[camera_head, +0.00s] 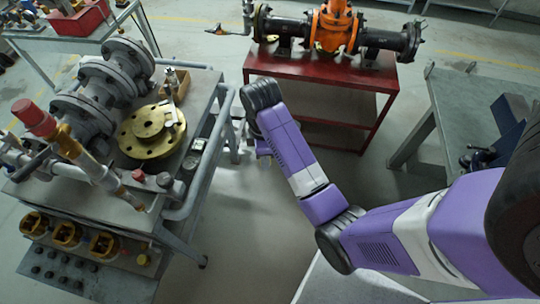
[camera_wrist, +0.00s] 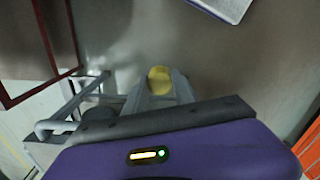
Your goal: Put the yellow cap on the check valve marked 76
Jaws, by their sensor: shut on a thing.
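In the wrist view a round yellow cap (camera_wrist: 160,80) sits between the fingertips of my gripper (camera_wrist: 160,88), which is shut on it. In the head view my gripper is mostly hidden behind my purple forearm, beside the right edge of the grey cart. The cap cannot be made out there. I can read no number 76 on any valve, so I cannot tell which is the check valve. Several brass-coloured fittings (camera_head: 66,233) sit in a row on the cart's front, near a small yellow piece (camera_head: 143,260).
The grey cart (camera_head: 95,195) carries a large flanged grey valve (camera_head: 100,85), a brass flange disc (camera_head: 152,132) and red caps. Its tubular handle (camera_head: 212,150) juts out on the right. A red table (camera_head: 310,75) holds an orange valve (camera_head: 337,25). Bare floor lies between them.

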